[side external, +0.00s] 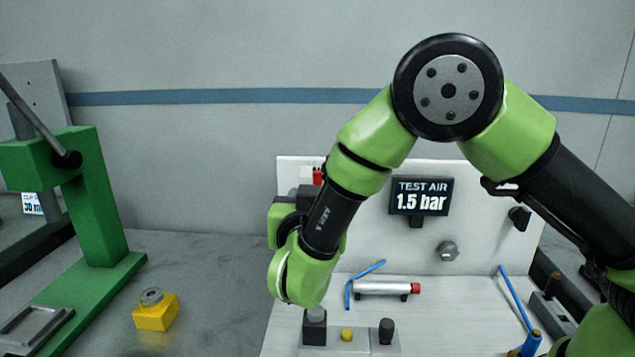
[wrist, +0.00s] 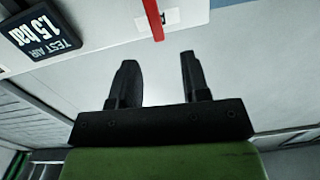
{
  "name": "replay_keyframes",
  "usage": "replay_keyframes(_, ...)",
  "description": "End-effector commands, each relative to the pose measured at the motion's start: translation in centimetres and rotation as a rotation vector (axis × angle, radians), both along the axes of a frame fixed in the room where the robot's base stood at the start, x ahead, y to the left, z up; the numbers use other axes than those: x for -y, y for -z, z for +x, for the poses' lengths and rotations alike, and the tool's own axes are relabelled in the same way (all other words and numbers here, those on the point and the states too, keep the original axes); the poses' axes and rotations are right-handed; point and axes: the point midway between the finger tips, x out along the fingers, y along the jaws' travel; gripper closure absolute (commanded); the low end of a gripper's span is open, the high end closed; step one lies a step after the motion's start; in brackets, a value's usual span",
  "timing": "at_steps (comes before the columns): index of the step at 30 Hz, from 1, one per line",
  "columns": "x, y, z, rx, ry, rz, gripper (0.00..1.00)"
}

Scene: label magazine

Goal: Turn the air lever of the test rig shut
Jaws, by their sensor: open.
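The test rig has an upright white panel (side external: 370,235) with a dark display (side external: 421,196) reading "TEST AIR 1.5 bar"; the display also shows upside down in the wrist view (wrist: 42,32). A red lever (side external: 318,176) shows at the panel's upper left, partly hidden by my arm. In the wrist view the red lever (wrist: 152,18) is a narrow bar at the top, beside a white plate. My gripper (wrist: 158,60) is open and empty, its two black fingers pointing towards the lever and apart from it. In the side view its fingertips are hidden.
A silver cylinder (side external: 383,288) with a red end and blue hoses lies at the rig's base. A fixture block (side external: 350,341) with a yellow button stands in front. A green press (side external: 88,215) and a yellow block (side external: 155,312) are left. Grey bench between them is clear.

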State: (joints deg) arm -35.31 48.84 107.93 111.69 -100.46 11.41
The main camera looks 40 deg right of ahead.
Motion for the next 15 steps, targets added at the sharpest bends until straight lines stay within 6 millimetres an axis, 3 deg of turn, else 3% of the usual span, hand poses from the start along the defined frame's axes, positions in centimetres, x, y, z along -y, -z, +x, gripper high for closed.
replay_keyframes(7, 0.5, 0.6, 0.2, -0.011, 0.027, -0.073, 0.57)
replay_keyframes(15, 4.1, 0.5, 3.6, -0.010, 0.030, -0.070, 0.57)
